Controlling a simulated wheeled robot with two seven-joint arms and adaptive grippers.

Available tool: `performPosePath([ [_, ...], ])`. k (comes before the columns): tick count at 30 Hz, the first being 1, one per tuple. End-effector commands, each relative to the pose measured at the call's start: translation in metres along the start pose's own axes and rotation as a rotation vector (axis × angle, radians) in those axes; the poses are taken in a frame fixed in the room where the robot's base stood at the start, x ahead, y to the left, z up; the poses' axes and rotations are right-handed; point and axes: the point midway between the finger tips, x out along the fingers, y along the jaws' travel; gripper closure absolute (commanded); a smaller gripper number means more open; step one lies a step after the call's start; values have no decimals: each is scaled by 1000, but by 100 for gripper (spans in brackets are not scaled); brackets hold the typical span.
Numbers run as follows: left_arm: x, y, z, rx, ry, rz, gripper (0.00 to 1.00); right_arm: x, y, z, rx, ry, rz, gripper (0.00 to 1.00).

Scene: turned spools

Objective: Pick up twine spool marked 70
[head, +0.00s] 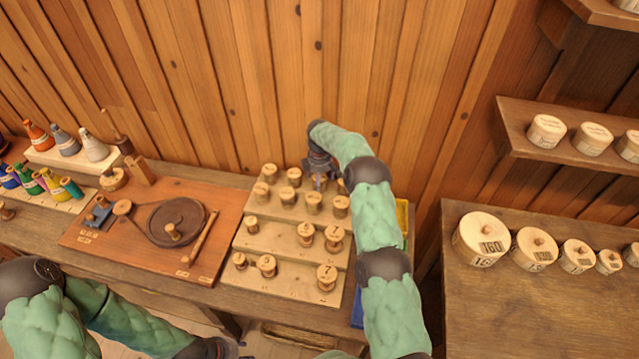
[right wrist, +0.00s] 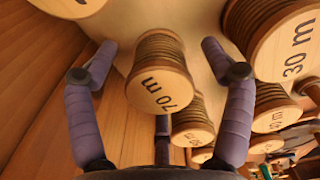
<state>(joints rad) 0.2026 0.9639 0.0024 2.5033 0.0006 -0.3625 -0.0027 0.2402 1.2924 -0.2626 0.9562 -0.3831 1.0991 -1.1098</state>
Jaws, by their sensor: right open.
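The twine spool marked 70 m (right wrist: 158,82) shows in the right wrist view, a wooden spool with brown twine around its middle. My right gripper (right wrist: 160,52) is open, with purple-padded fingers to the left and right of this spool and a third finger below it. I see no clear grip on it. In the head view my right gripper (head: 318,172) is at the back right of the stepped spool rack (head: 283,242) and mostly hides the spool there. My left gripper (head: 228,347) is at the bottom edge, partly cut off, and its fingers are unclear.
A spool marked 30 m (right wrist: 290,45) stands close to the right finger, with several other spools nearby. A wooden board with a dark wheel (head: 176,222) lies left of the rack. Larger round lidded boxes (head: 480,238) stand on the right table.

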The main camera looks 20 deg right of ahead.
Motion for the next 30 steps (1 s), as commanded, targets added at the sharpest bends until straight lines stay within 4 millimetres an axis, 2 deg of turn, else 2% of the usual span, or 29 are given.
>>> performPosePath([
  [1, 0, 0, 0, 0, 0, 0, 60, 0, 0, 0, 0, 0, 0, 18],
  [6, 0, 0, 0, 0, 0, 0, 60, 0, 0, 0, 0, 0, -1, 66],
  [8, 0, 0, 0, 0, 0, 0, 60, 0, 0, 0, 0, 0, -1, 81],
  [22, 0, 0, 0, 0, 0, 0, 60, -4, 0, 0, 0, 0, 0, 81],
  [26, -1, 0, 0, 0, 0, 0, 60, -16, 1, 0, 1, 1, 2, 81],
  [30, -2, 1, 0, 0, 0, 0, 60, -36, 0, 0, 0, 0, 1, 81],
])
